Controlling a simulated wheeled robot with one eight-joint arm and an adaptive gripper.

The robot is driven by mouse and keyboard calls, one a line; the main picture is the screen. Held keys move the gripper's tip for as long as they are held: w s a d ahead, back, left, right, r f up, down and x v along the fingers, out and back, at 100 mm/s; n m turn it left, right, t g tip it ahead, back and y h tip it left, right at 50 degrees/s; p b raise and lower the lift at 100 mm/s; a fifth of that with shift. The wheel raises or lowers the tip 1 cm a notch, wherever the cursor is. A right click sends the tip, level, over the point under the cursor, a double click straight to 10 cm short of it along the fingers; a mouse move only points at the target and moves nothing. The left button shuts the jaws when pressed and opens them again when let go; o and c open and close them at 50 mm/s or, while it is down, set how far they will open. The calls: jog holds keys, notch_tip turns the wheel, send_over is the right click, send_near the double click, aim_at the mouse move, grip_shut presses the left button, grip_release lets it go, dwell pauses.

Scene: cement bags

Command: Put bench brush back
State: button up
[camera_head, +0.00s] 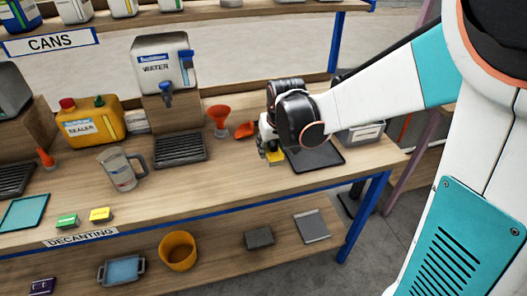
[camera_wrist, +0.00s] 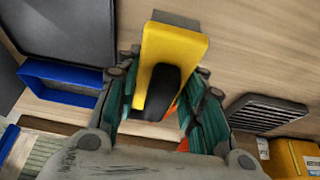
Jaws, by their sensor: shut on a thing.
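My gripper (camera_head: 271,147) is low over the right part of the decanting bench, beside a dark flat tray (camera_head: 316,157). In the wrist view its teal-padded fingers (camera_wrist: 160,88) are closed around a yellow piece with a dark rounded part, which looks like the bench brush (camera_wrist: 182,48).
A blue open-topped holder (camera_wrist: 62,80) is left of the gripper in the wrist view. Orange funnels (camera_head: 219,117), a black grate (camera_head: 180,149), a jug (camera_head: 122,170), a water container (camera_head: 163,65) and a yellow sealer can (camera_head: 92,123) stand leftward. Bare wood lies in front.

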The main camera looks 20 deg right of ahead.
jog(key=shift+f+b, duration=0.9)
jog(key=shift+f, duration=1.65)
jog(key=shift+f, duration=0.1)
jog(key=o, duration=1)
